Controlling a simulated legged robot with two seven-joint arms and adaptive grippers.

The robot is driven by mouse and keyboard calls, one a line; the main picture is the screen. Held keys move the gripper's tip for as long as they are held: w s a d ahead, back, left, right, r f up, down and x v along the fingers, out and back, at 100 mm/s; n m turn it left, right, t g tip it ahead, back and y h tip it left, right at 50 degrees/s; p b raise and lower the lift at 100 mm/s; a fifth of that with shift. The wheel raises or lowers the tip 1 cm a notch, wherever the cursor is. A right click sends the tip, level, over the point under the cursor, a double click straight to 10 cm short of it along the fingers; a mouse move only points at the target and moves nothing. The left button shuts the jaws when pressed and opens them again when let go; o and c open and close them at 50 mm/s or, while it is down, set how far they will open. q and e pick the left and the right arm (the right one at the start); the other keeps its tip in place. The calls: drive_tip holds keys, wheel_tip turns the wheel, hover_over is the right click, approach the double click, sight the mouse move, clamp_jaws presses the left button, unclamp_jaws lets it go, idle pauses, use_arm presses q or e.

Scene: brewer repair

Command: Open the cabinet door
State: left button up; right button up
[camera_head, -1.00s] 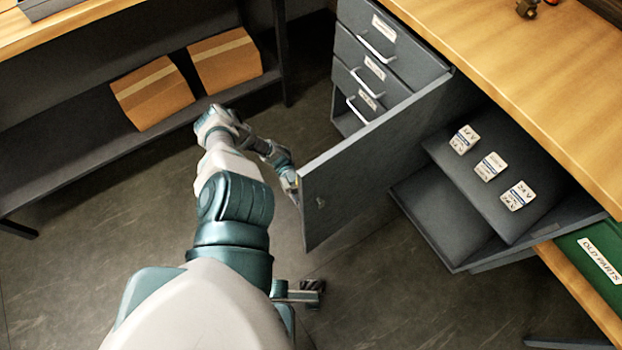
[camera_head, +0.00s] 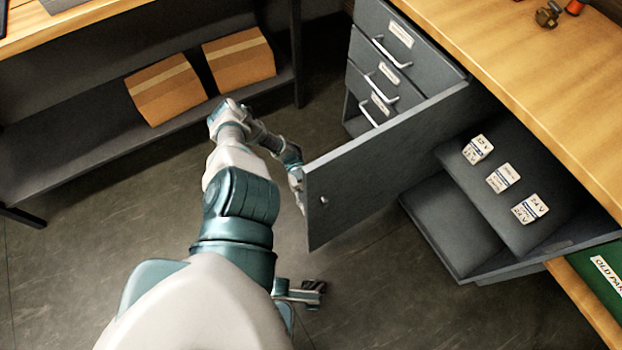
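The grey cabinet door (camera_head: 385,165) stands wide open, swung out from the cabinet under the wooden worktop. A small round lock (camera_head: 324,200) shows near its free edge. My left arm reaches forward and bends down to the door's free edge. Inside the cabinet, a grey shelf (camera_head: 535,235) carries several small white labelled blocks (camera_head: 503,178).
Drawers (camera_head: 385,75) with silver handles stand behind the door. A lower shelf (camera_head: 60,150) at left holds two cardboard boxes (camera_head: 165,90). A green "old parts" bin (camera_head: 600,275) is at right. The floor (camera_head: 400,310) in front is mostly clear.

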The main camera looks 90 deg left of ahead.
use_arm(q)
drive_tip(key=v, duration=0.7)
drive_tip(key=shift+a, duration=0.3)
drive_tip(key=shift+f, duration=0.1)
